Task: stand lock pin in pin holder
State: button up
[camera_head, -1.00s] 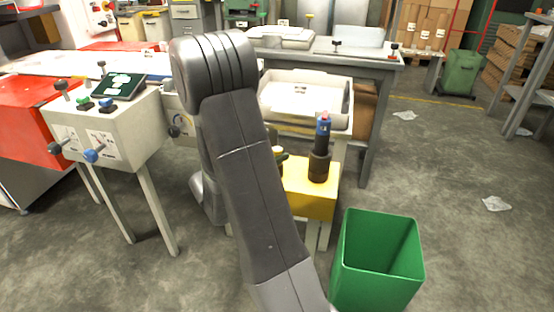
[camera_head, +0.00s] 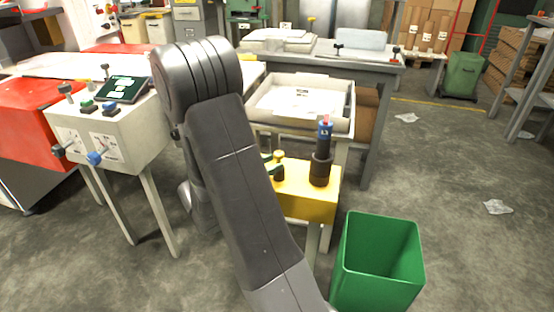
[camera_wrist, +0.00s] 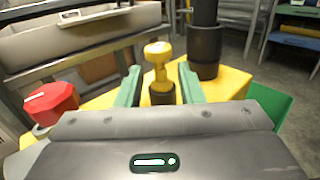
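A yellow pin with a round knob head (camera_wrist: 158,50), which looks like the lock pin, stands upright in a short dark cup (camera_wrist: 162,94) on the yellow block (camera_wrist: 225,86). The cup seems to be the pin holder. My gripper (camera_wrist: 159,74) is open, its green fingers on either side of the pin with a visible gap on each side. In the head view, the pin's yellow head (camera_head: 279,154) shows just right of one green finger of my gripper (camera_head: 271,163). My arm hides the other finger.
A tall black cylinder with a blue and red top (camera_head: 324,138) stands in a dark holder right of the pin. A red knob (camera_wrist: 50,102) is at left. A green bin (camera_head: 377,262) stands front right; a pale tray (camera_head: 340,122) lies behind.

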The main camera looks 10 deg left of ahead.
jog(key=p+v, duration=0.1)
jog(key=v, duration=0.7)
jog(key=shift+s+a+p, duration=0.2)
jog(key=shift+p, duration=0.15)
dwell(0.7)
